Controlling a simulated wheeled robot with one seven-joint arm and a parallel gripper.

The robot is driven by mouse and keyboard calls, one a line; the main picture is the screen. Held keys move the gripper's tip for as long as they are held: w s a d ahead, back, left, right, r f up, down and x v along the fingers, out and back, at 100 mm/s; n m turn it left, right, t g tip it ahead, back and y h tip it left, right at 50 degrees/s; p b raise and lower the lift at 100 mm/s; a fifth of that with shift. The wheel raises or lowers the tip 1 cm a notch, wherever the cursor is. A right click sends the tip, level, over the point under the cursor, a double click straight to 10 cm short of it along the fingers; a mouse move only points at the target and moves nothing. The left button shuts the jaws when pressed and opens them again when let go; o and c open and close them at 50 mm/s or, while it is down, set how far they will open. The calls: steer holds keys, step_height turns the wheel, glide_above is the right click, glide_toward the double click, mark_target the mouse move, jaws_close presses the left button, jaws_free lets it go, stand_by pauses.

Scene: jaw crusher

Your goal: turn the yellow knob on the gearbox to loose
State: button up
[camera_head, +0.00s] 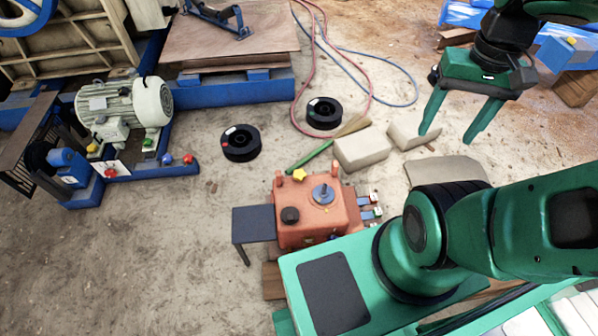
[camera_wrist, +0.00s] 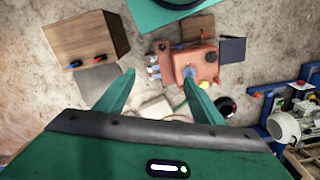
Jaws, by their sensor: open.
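The orange-red gearbox (camera_head: 325,222) stands on the floor just beyond my green base in the head view. The yellow star-shaped knob (camera_head: 299,175) is on its far edge, left of a round metal disc with a peg on top. In the wrist view the gearbox (camera_wrist: 187,62) is at upper right, and a small yellow spot, likely the knob (camera_wrist: 203,86), shows beside the right finger, partly hidden. My gripper (camera_head: 449,136) is open and empty, up and to the right of the gearbox, apart from it. Its two green fingers (camera_wrist: 158,76) also show spread in the wrist view. The knob's setting is too small to read.
A dark plate (camera_head: 254,223) juts from the gearbox's left side. Pale blocks (camera_head: 362,150) and a green-handled tool (camera_head: 311,158) lie behind it. Floor left of the gearbox is clear.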

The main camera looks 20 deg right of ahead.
steer(key=w+f+n, duration=0.2)
steer(key=w+f, duration=0.1)
steer(key=w, duration=0.5)
steer(key=w+f+n, duration=0.1)
steer(key=w+f, duration=0.1)
steer(key=w, duration=0.6)
steer(key=n, duration=0.9)
glide_above(299, 174)
step_height(299, 174, down, 44)
steer(key=f, duration=0.1)
step_height(299, 174, down, 10)
steer(key=shift+w+a+r, duration=0.1)
steer(key=shift+w+r, duration=0.05)
steer(key=shift+r, duration=0.1)
steer(key=c, duration=1)
steer(key=shift+c, duration=0.2)
